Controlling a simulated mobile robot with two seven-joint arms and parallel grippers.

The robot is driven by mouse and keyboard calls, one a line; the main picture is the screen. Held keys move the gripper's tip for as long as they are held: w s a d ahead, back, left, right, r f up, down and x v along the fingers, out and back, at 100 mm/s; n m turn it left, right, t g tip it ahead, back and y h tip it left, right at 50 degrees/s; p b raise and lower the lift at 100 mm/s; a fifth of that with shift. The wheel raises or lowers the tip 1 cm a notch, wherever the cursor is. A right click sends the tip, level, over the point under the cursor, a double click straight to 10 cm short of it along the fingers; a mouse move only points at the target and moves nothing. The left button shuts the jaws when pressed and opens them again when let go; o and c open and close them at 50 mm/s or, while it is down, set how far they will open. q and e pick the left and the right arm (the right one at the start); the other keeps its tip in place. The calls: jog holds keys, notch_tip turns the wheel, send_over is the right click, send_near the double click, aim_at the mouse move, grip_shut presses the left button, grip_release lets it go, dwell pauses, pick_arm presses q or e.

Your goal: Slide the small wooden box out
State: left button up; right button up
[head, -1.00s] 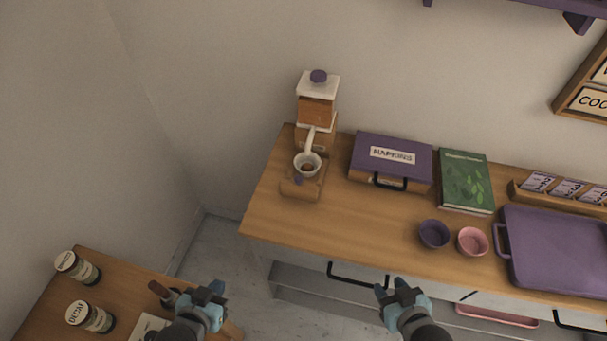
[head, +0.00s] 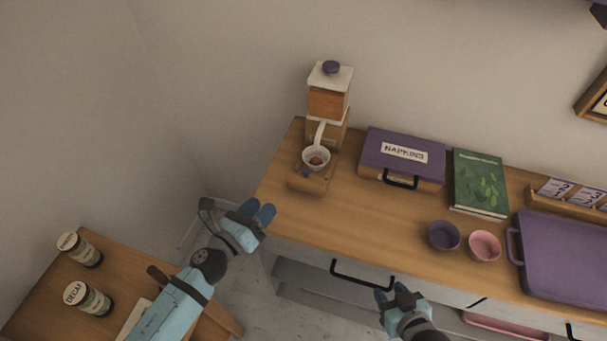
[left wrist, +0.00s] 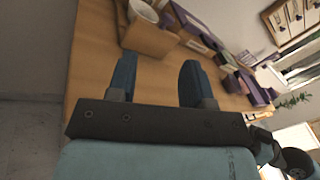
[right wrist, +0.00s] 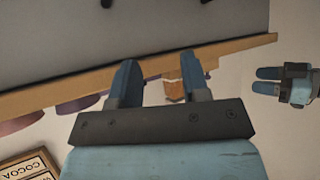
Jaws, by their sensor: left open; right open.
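A small wooden box (head: 311,179) with a purple knob sits at the foot of the wood-and-white coffee grinder (head: 329,105), on the counter's left end. The box also shows in the left wrist view (left wrist: 148,40), beyond my fingers. My left gripper (head: 262,214) is open and empty, at the counter's left front edge, short of the box. My right gripper (head: 398,294) is open and empty in front of the counter, below its front edge.
A purple napkins case (head: 402,157), a green book (head: 480,183), a purple bowl (head: 443,236), a pink bowl (head: 485,246) and a purple tray (head: 565,255) are on the counter. The wood between box and front edge is clear. Jars (head: 88,299) stand on the lower-left table.

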aim_at(303, 173)
pick_arm(q)
jog(key=m, duration=0.2)
jog(key=d+m+h, duration=0.1)
jog(key=w+m+g, duration=0.1)
jog(key=m, duration=0.1)
jog(key=shift+d+m+h, duration=0.2)
jog(key=shift+m+h, duration=0.1)
jog(key=shift+w+d+m, duration=0.1)
jog(key=shift+d+m, duration=0.05)
jog(key=shift+m, duration=0.15)
jog(key=shift+w+d+r, duration=0.15)
jog(key=shift+w+d, duration=0.1)
jog(key=shift+w, duration=0.05)
jog(key=p+x, duration=0.1)
jog(key=x, duration=1.1)
jog(key=shift+p, duration=0.4)
jog(key=shift+w+d, duration=0.25)
jog(key=shift+w, duration=0.05)
